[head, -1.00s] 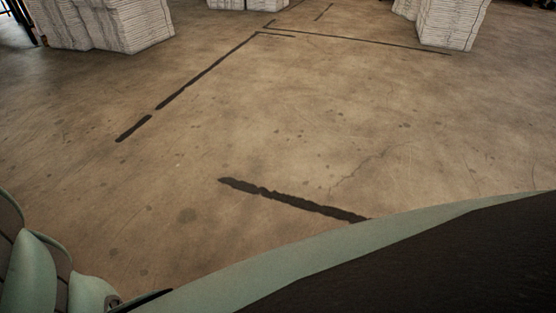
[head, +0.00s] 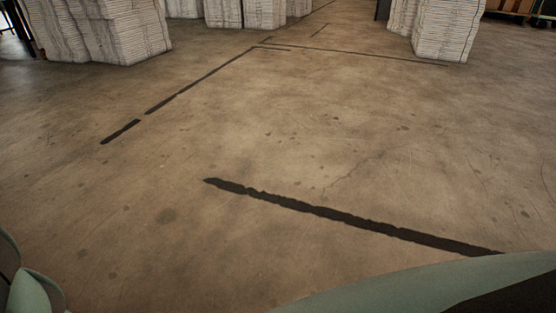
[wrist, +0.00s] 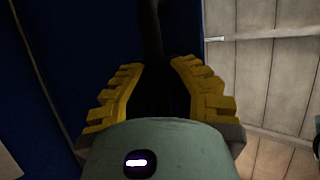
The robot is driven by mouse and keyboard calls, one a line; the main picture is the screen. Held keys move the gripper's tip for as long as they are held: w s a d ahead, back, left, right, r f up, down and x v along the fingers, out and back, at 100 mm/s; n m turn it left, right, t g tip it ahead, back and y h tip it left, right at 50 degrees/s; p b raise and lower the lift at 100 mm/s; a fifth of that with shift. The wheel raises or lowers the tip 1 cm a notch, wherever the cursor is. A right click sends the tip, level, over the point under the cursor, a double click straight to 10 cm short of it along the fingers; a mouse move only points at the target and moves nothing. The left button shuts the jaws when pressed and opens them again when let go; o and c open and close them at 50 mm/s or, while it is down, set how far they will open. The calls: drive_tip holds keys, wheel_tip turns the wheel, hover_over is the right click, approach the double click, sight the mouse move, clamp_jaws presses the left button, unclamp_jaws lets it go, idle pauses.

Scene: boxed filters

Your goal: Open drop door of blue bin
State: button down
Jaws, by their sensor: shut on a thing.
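In the wrist view my gripper (wrist: 157,72) has yellow ridged fingers on either side of a dark upright bar (wrist: 151,30). The fingers are shut on this bar, which looks like a handle; its lower part is lost in shadow between them. Behind it is a dark blue panel (wrist: 75,50), which fits the blue bin. The bin's edges and its drop door cannot be made out. The head view shows neither the bin nor my gripper.
Right of the blue panel in the wrist view is a pale planked surface (wrist: 265,80). In the head view, white stacks stand at the far left (head: 100,30), far middle (head: 245,12) and far right (head: 440,28). The concrete floor (head: 290,140) between is clear, with dark line markings (head: 340,216).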

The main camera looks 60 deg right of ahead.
wheel_tip(320, 180, down, 9)
drive_tip(key=b, duration=0.4)
drive_tip(key=shift+s+f, duration=0.15)
drive_tip(key=shift+s, duration=0.2)
drive_tip(key=c, duration=0.9)
unclamp_jaws()
drive_tip(key=shift+s+d+f, duration=0.1)
drive_tip(key=shift+s, duration=0.1)
drive_tip(key=shift+c, duration=0.2)
drive_tip(key=s+d+f, duration=0.3)
drive_tip(key=s+d, duration=0.7)
drive_tip(key=d, duration=0.1)
drive_tip(key=shift+s+f, duration=0.25)
drive_tip(key=shift+s, duration=0.05)
